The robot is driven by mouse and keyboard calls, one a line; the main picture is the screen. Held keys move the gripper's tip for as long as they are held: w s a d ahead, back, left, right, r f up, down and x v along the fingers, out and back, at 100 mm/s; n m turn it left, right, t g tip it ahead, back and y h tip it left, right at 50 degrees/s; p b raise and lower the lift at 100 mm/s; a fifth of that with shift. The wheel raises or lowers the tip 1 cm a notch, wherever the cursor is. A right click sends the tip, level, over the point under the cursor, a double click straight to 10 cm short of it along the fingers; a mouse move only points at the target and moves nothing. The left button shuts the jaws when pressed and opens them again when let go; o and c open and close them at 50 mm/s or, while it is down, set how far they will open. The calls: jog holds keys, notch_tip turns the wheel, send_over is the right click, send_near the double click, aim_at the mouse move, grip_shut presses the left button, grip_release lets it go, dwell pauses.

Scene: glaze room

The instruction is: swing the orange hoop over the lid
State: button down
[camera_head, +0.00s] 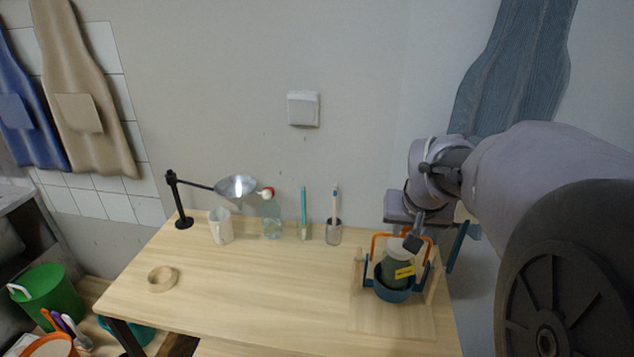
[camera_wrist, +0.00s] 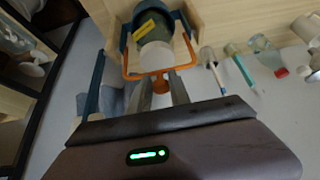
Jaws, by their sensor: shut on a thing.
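The orange hoop (camera_head: 377,240) is hinged to a blue holder (camera_head: 391,292) at the right of the bench. A dark green jar (camera_head: 396,272) with a yellow label and a pale lid (camera_head: 398,247) stands upright in the holder. In the wrist view the hoop (camera_wrist: 150,73) has its crossbar close to the lid (camera_wrist: 154,57), on my gripper's side of it. In the head view my gripper (camera_head: 412,242) is beside the lid and hides part of the hoop.
Pale wooden side pieces (camera_head: 436,283) flank the holder. A wooden ring (camera_head: 162,279) lies at left. The bench middle is clear.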

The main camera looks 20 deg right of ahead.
jog(key=shift+s+a+f, duration=0.1)
jog(key=shift+s+f, duration=0.05)
jog(key=shift+f, duration=0.15)
jog(key=c, duration=1.2)
grip_release()
jog(key=shift+c, duration=0.2)
jog(key=shift+r, duration=0.1)
jog(key=p+v, duration=0.6)
jog(key=v, duration=1.1)
jog(key=shift+r, duration=0.3)
